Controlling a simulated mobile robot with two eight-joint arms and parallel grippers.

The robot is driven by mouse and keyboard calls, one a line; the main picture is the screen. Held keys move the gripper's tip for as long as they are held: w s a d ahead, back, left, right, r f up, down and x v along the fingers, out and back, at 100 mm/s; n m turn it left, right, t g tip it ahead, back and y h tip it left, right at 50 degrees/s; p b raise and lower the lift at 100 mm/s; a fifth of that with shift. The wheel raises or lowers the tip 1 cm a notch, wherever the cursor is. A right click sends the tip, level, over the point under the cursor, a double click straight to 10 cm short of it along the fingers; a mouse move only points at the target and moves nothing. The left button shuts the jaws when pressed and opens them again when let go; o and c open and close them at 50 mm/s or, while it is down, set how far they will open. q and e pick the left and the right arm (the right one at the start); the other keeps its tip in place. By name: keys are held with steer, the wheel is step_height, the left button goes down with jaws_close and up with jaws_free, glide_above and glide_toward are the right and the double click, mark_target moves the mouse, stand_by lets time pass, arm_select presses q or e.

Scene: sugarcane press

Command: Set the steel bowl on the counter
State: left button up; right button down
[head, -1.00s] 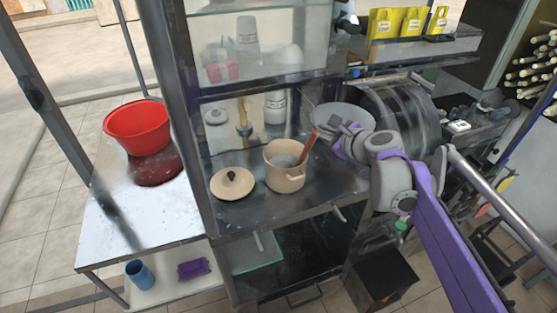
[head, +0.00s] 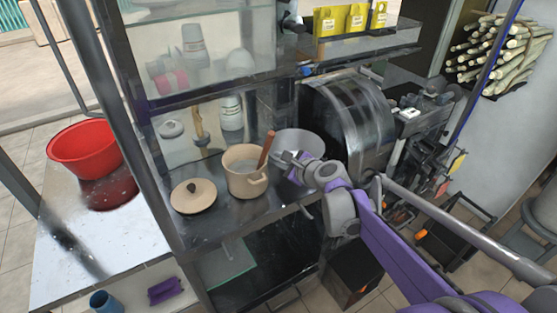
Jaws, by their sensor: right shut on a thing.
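The steel bowl (head: 294,141) is a wide grey bowl at the back right of the counter, just right of the beige pot. My right gripper (head: 300,163) is shut on the near side of its rim. The bowl looks low, close to the dark metal counter (head: 232,217), but I cannot tell whether its base touches, since the gripper and pot hide part of it. My left gripper is out of view.
The beige pot (head: 242,184) with a wooden handle sticking out and its lid (head: 194,196) stand on the counter. The press drum (head: 350,115) is close right of the bowl. A red basin (head: 83,148) sits on the side table. The counter's front strip is clear.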

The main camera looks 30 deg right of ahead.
steer(key=shift+f, duration=0.1)
steer(key=c, duration=0.8)
jaws_free()
steer(key=shift+c, duration=0.2)
